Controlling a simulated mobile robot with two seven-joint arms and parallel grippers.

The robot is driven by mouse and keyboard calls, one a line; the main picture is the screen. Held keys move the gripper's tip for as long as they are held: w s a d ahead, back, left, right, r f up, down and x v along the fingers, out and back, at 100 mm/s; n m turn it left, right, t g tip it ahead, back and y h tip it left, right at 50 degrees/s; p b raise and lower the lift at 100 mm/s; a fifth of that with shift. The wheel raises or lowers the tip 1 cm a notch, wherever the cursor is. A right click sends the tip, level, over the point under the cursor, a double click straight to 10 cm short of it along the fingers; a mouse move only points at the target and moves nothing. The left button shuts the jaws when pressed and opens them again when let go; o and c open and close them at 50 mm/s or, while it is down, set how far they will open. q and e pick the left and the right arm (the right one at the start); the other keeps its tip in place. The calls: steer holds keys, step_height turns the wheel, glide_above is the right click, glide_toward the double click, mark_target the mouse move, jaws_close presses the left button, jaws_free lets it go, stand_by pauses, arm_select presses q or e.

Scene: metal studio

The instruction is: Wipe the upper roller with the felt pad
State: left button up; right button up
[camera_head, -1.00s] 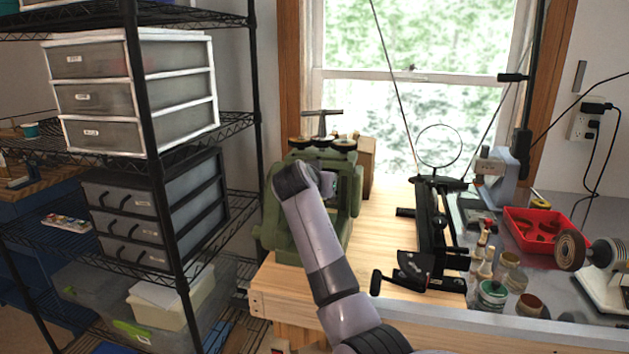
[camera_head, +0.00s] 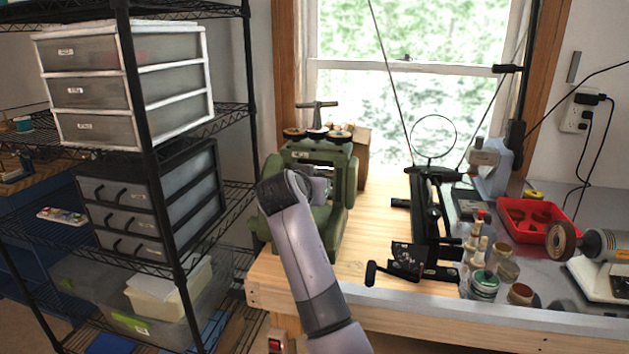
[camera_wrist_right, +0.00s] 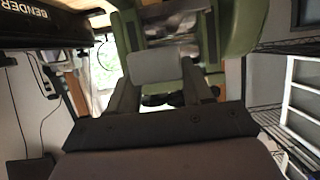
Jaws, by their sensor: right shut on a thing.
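The green rolling mill (camera_head: 345,185) stands upright on the wooden bench by the window. Its rollers are mostly hidden behind my right arm in the head view. In the right wrist view the green frame (camera_wrist_right: 235,25) is at the top, with a metal roller surface (camera_wrist_right: 172,28) between its sides; I cannot tell whether this is the upper roller. My right gripper (camera_head: 318,186) is at the mill's front opening. It is shut on the pale grey felt pad (camera_wrist_right: 157,64), which is close to the rollers; contact is unclear. My left gripper is not in view.
A black bender (camera_head: 425,225) stands right of the mill, with small jars (camera_head: 484,285) and a red tray (camera_head: 535,218) beyond. A wire shelf with drawer units (camera_head: 130,80) is close on the left. Some bench between mill and bender is clear.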

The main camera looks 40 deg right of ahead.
steer(key=s+a, duration=0.4)
steer(key=a, duration=0.1)
steer(key=shift+s, duration=0.2)
steer(key=shift+a, duration=0.1)
stand_by(0.6)
